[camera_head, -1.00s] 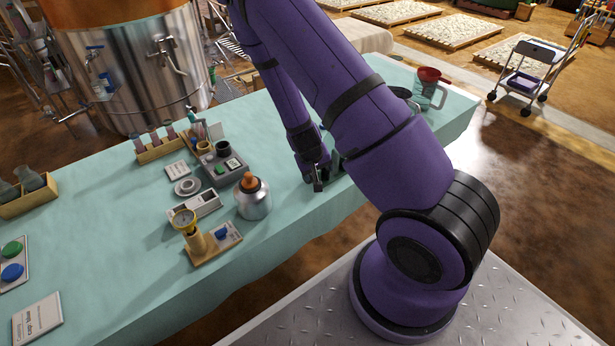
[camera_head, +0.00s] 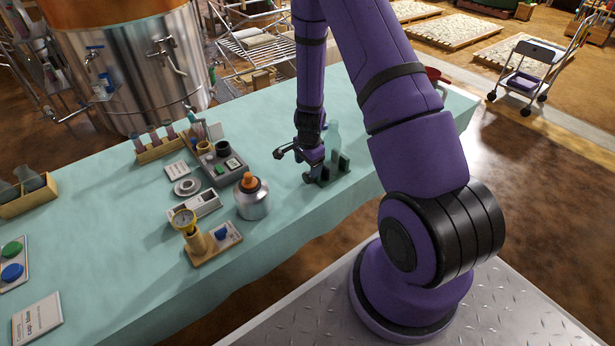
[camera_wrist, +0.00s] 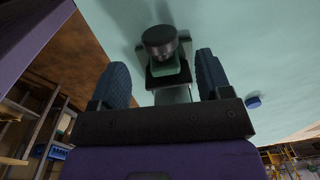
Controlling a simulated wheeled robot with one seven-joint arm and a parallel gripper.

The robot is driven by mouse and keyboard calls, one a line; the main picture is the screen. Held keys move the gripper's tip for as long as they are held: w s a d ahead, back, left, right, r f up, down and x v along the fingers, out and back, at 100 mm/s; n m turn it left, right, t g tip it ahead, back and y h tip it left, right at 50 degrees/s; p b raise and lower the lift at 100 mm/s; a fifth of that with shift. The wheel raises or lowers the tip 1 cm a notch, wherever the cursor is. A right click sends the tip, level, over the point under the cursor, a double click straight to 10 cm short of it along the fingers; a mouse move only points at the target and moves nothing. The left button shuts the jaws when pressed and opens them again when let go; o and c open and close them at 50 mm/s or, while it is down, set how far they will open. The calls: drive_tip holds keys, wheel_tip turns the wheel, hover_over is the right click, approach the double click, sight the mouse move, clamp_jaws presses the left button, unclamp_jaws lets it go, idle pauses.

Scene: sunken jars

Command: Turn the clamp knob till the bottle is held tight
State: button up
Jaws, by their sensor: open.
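The translucent green bottle (camera_head: 333,135) stands in a dark green clamp (camera_head: 342,166) near the table's front edge, partly hidden by my arm. A dark round knob (camera_head: 307,177) shows at the clamp's left side. In the wrist view the black knob (camera_wrist: 160,40) lies ahead of my gripper (camera_wrist: 163,65), between the lines of its two blue-padded fingers and apart from both. My gripper is open and empty. In the head view my gripper (camera_head: 296,152) is beside the clamp, on its left. How tight the clamp sits on the bottle cannot be told.
A metal flask with an orange stopper (camera_head: 251,196) stands to the left, near a gauge on a wooden base (camera_head: 190,232) and a grey tray (camera_head: 222,165). The teal table (camera_head: 265,125) is clear behind my gripper.

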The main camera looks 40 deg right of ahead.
sight(307, 173)
drive_tip(key=shift+w+f, duration=0.15)
drive_tip(key=shift+f, duration=2.8)
drive_tip(key=shift+c, duration=0.2)
drive_tip(key=c, duration=0.9)
